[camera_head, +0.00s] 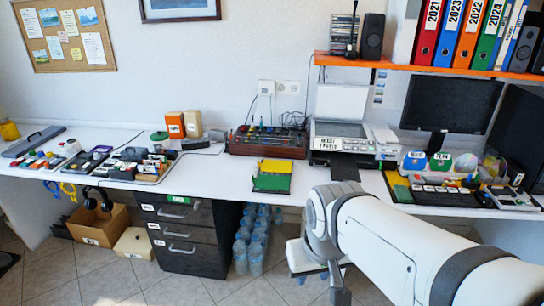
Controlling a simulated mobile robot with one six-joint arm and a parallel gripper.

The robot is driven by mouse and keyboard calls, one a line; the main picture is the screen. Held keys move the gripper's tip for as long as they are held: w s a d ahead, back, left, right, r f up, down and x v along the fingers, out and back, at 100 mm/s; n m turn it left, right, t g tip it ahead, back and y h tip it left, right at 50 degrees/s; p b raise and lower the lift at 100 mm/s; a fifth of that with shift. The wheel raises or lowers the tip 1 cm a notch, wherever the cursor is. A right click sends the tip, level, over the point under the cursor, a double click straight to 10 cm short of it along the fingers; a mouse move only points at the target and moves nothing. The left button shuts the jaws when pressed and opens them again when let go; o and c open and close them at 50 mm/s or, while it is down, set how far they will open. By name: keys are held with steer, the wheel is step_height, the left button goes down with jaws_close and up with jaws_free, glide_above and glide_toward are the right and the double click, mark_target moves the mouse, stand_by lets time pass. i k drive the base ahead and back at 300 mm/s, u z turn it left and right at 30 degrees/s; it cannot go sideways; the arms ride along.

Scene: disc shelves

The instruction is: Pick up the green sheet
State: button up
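A green sheet (271,184) lies on the white desk near its front edge, left of the middle. A yellow sheet (276,165) lies directly behind it, touching or overlapping it; I cannot tell which is on top. My white arm comes in from the lower right, and its grey end link hangs down in front of the desk, to the right of the green sheet. My gripper's fingers are not visible; the arm runs down to the bottom edge of the picture. Nothing covers the green sheet.
A dark device with knobs (268,141) stands behind the sheets. A printer (340,135) is right of it, with a black pad in front. Loaded trays (140,165) fill the left desk. Bare desk (215,170) lies left of the sheets. Bottles (250,245) and black drawers (187,245) stand below.

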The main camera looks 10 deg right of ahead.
mark_target(264, 181)
steer(key=z, duration=0.55)
steer(key=i, duration=1.25)
steer(key=u, duration=0.45)
steer(key=i, duration=0.85)
steer(key=u, duration=0.6)
steer(key=k, duration=0.9)
steer(key=u, duration=0.15)
steer(key=i, duration=0.9)
steer(key=z, duration=0.05)
